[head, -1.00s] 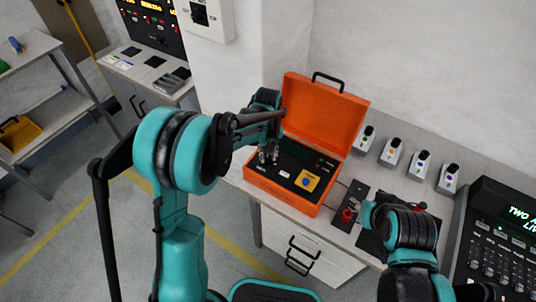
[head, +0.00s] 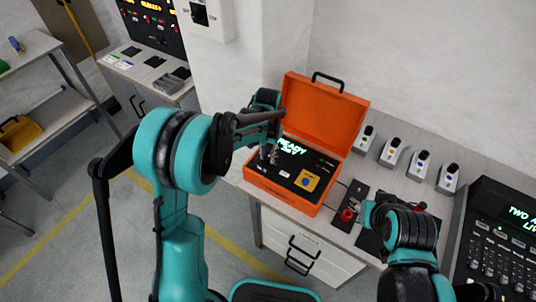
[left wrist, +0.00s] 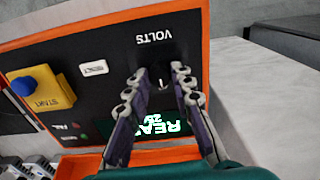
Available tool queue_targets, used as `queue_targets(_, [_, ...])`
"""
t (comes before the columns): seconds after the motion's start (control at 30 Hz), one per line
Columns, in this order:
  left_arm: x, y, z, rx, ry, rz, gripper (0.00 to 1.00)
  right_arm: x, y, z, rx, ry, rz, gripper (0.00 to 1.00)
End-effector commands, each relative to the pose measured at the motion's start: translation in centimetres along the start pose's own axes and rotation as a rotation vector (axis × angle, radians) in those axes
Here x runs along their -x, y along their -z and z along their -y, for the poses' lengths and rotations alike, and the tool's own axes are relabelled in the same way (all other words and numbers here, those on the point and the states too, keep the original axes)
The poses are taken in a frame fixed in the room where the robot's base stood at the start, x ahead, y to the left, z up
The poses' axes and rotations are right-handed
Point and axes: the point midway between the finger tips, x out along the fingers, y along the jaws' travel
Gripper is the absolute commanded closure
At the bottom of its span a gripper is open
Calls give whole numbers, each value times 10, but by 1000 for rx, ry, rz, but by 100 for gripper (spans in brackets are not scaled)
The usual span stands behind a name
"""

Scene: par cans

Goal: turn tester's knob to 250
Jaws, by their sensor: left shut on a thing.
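The tester (head: 278,190) is an open orange case on the bench with a black panel. Its knob (left wrist: 160,75) sits by the upside-down VOLTS label in the left wrist view. My left gripper (left wrist: 158,78) is shut on the knob, with a finger on either side of it; in the head view this gripper (head: 268,156) is over the panel's left part. The lit green display (left wrist: 165,122) shows READY and a second line beginning 25; the fingers hide part of it. My right gripper (head: 360,207) is by a red-topped control; its fingers are too small to judge.
A yellow START plate with a blue button (head: 306,183) and a RESET button (left wrist: 94,68) are on the panel. The raised orange lid (head: 325,115) stands behind. Several grey switch boxes (head: 391,152) line the wall, and a black console (head: 500,240) is at the right.

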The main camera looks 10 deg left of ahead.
Motion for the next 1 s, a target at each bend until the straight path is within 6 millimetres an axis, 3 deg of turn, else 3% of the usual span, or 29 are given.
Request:
queue_targets(0.63, [0, 0, 0, -48, 0, 0, 100, 0, 0, 0, 0, 0, 0, 60])
queue_targets(0.67, [0, 0, 0, -48, 0, 0, 69, 0, 0, 0, 0, 0, 0, 60])
queue_targets(0.7, [0, 0, 0, -48, 0, 0, 59, 0, 0, 0, 0, 0, 0, 60])
queue_targets(1.0, [0, 0, 0, -47, 0, 0, 56, 0, 0, 0, 0, 0, 0, 60])
